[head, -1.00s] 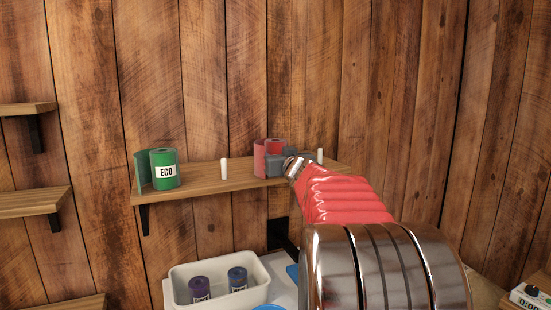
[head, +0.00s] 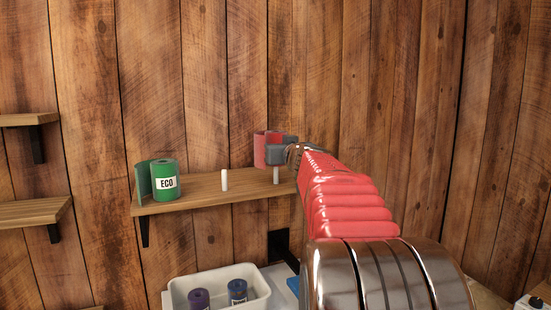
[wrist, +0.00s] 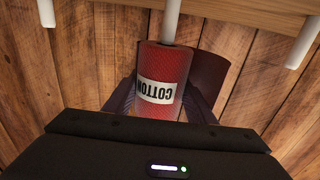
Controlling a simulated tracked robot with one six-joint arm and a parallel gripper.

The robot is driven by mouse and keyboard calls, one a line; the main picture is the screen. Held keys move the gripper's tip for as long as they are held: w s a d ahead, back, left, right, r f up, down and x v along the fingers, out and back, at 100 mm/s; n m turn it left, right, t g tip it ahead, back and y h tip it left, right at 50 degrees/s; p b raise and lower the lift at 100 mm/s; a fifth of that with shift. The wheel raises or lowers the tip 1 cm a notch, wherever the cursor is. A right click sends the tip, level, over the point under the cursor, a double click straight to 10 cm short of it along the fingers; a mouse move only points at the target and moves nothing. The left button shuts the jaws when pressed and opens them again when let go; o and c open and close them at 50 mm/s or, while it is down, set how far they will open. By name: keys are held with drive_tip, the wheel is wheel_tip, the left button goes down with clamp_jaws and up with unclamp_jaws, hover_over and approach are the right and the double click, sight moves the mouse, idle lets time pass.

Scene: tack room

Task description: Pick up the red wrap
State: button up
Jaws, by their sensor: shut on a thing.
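The red wrap (head: 261,149) is a red roll with a loose tail, held up off the shelf in the head view. In the wrist view the red wrap (wrist: 161,75) shows a white label reading "COTTON", upside down, between the two dark fingers. My gripper (head: 281,152) is shut on it; the gripper also shows in the wrist view (wrist: 160,105). A white peg (head: 276,176) stands on the shelf just below the wrap in the head view. My gripper and arm hide part of the wrap there.
The wooden shelf (head: 205,193) also carries a green wrap labelled ECO (head: 166,181) at its left and another white peg (head: 225,180). Below, a white bin (head: 259,293) holds a purple roll (head: 199,299) and a blue roll (head: 237,291). Wall space above the shelf is clear.

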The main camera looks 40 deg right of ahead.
drive_tip(key=shift+r, duration=1.95)
drive_tip(key=shift+s, duration=0.1)
